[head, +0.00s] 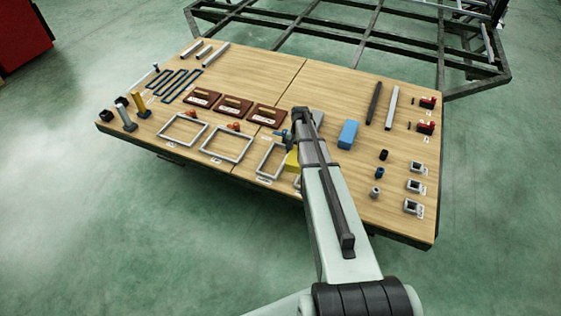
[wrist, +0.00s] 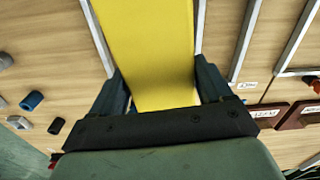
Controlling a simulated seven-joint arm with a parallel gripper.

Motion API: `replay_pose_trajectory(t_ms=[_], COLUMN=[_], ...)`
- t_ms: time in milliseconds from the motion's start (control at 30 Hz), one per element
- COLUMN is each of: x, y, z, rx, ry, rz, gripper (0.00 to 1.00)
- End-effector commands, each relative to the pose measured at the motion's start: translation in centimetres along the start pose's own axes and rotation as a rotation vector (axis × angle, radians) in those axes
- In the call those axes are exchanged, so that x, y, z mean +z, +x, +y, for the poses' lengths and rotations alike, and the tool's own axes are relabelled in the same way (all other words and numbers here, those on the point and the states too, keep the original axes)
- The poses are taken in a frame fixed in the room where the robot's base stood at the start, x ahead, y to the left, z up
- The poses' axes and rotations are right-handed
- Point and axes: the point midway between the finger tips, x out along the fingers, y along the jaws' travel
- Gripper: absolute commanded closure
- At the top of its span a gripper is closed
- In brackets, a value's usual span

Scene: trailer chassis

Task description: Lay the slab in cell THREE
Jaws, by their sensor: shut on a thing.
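The yellow slab (wrist: 150,45) is clamped between the two dark fingers of my gripper (wrist: 162,80) in the wrist view. In the head view the slab (head: 291,162) shows just left of my arm, by my gripper (head: 294,143). Thin pale frames lie in a row on the table: one at left (head: 165,131), a second (head: 212,151) and a third (head: 258,165). A further frame (head: 297,183) is mostly hidden behind my arm. In the wrist view frame bars (wrist: 96,38) show on both sides of the slab. Whether it touches the table is unclear; the cell labels are unreadable.
Behind the frames stand several brown labelled blocks (head: 235,106). A blue block (head: 348,134) lies right of my arm, with dark and pale bars (head: 391,107) beyond. Small square sockets (head: 413,186) line the right edge.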

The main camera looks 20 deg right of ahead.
Motion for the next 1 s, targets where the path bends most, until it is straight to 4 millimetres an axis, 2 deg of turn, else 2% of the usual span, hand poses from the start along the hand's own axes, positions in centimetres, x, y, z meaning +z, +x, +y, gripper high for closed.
replay_pose_trajectory(t_ms=[33, 100, 300, 367, 467, 767, 867, 1000], x=[-0.3, -0.5, -1.6, -2.4, -3.6, -3.2, -3.3, -3.3], y=[0.0, -0.1, -0.1, 0.0, 0.3, 0.7, 1.6, 3.9], z=[-2.2, -4.7, -10.4, -11.5, -11.9, -11.7, -11.7, -11.7], rx=[-0.002, -0.004, -0.007, -0.007, -0.003, 0.004, 0.004, 0.005], ry=[-0.027, -0.056, -0.098, -0.085, -0.024, 0.097, 0.103, 0.102], rz=[0.004, 0.009, 0.013, 0.012, 0.004, -0.009, -0.009, -0.01], gripper=[0.53, 0.53, 0.53, 0.53, 0.53, 0.53, 0.53, 0.53])
